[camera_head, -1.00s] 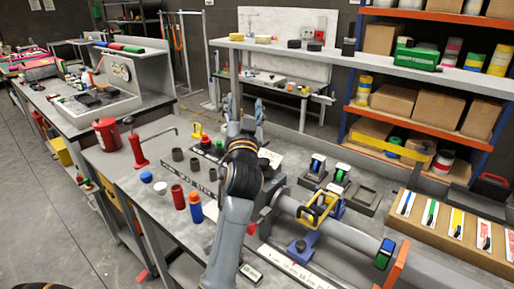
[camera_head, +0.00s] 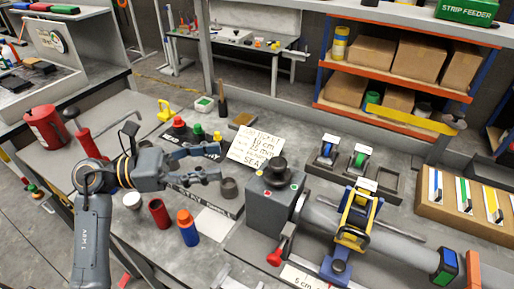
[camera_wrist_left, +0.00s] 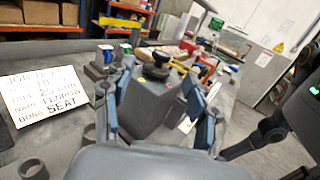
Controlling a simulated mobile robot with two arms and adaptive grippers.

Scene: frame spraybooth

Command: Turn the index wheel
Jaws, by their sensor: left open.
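The black wheel, a round knob (camera_head: 272,172), stands on top of the grey headstock box (camera_head: 270,207) at the bench middle. I take it for the index wheel. My left gripper (camera_head: 213,163) is open and empty, its fingers pointing right toward the box, with a gap between fingertips and wheel. In the left wrist view the open fingers (camera_wrist_left: 162,115) frame the grey box, and the black wheel (camera_wrist_left: 156,70) shows beyond them, between their tips. My right gripper does not show in the head view.
A handwritten card (camera_head: 255,148) lies behind the box. A red-knobbed lever (camera_head: 275,257) juts from the box front. A yellow clamp (camera_head: 357,218) sits on the grey tube.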

